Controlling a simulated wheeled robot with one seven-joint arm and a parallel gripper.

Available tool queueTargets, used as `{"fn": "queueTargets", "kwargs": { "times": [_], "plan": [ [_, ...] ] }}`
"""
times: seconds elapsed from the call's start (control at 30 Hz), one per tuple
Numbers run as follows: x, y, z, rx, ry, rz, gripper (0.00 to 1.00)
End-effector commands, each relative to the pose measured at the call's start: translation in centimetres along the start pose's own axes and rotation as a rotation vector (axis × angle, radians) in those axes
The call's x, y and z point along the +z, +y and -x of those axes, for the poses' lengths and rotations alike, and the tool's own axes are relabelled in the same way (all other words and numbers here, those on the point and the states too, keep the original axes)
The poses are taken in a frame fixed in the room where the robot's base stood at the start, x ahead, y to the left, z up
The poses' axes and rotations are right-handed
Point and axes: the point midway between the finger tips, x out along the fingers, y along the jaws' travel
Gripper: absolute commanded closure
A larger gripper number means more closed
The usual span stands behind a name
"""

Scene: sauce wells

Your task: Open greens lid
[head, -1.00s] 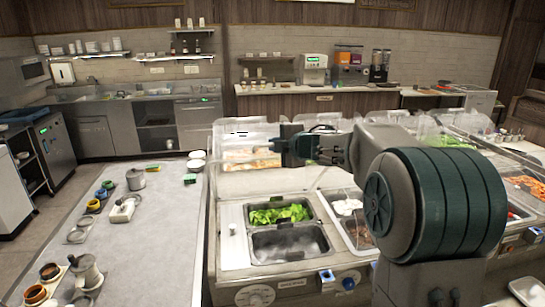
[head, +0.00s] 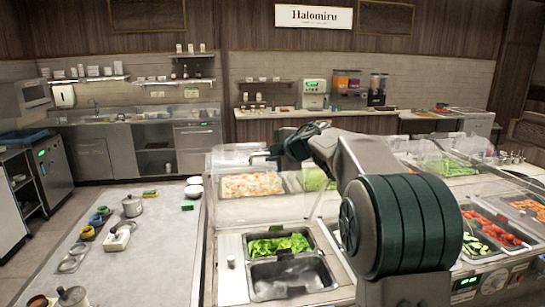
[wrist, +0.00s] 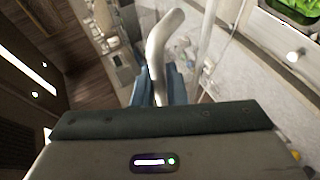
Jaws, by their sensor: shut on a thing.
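The greens (head: 280,244) lie in a metal well at the front left of the counter, uncovered in the head view; they also show at the top right of the wrist view (wrist: 295,8). A clear lid (head: 236,156) stands raised behind that well. My gripper (head: 272,152) is up at this raised lid, its fingers small and partly lost against it. In the wrist view, my blue fingers (wrist: 170,85) are shut on a pale curved metal handle (wrist: 160,48). Where the handle joins the lid is not clear.
A steel well (head: 292,278) sits in front of the greens. Behind the lid are other food pans (head: 252,186). A grey worktop (head: 150,255) with a pot (head: 132,205) and small containers lies to the left. More wells with vegetables (head: 492,228) are at the right.

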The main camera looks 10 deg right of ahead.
Motion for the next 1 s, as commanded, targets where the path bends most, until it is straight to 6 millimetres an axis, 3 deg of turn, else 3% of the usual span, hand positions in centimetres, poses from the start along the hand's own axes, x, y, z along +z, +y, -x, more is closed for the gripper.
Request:
{"fn": "queueTargets", "kwargs": {
  "times": [0.27, 0.3, 0.33, 0.67, 0.83, 1.0],
  "plan": [
    [0.0, 0.1, 0.0, 0.001, -0.001, -0.002, 1.00],
    [0.0, 0.0, 0.0, 0.001, -0.001, -0.002, 0.86],
    [0.0, 0.1, 0.0, 0.001, -0.001, -0.002, 0.80],
    [0.0, 0.0, 0.2, 0.001, 0.000, 0.000, 0.80],
    [0.0, 0.0, 1.9, 0.003, -0.002, 0.001, 0.80],
    [0.0, -0.1, 5.4, 0.004, -0.002, 0.000, 0.80]
  ]
}}
